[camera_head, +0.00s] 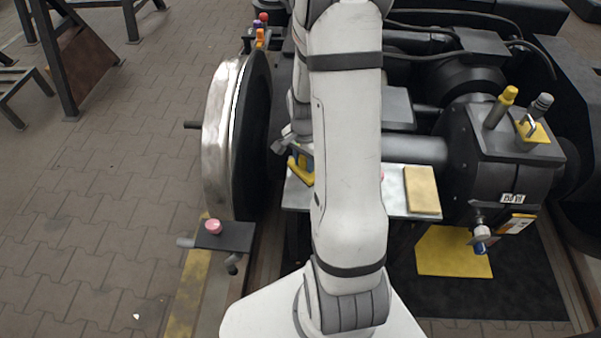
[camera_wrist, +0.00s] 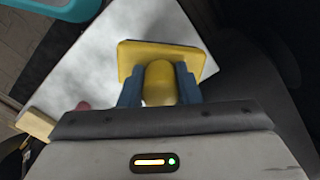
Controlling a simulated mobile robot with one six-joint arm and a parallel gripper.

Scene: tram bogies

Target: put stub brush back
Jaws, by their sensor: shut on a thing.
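The stub brush, a yellow block with a rounded yellow handle (camera_wrist: 158,82), is in the wrist view between the two blue fingers of my gripper (camera_wrist: 160,88). My gripper is shut on the handle. The brush is over the pale metal shelf (camera_wrist: 85,62); I cannot tell whether it touches it. In the head view a yellow edge of the brush (camera_head: 300,171) shows left of my arm, above the left end of the shelf (camera_head: 395,205). My arm hides most of the gripper there.
A tan block (camera_head: 422,190) lies on the shelf's right end. A pink object (camera_wrist: 82,105) is partly seen on the shelf. The wheel (camera_head: 218,140) stands left, with a pink knob (camera_head: 213,227) on a dark bracket below. The dark gearbox (camera_head: 500,160) stands right.

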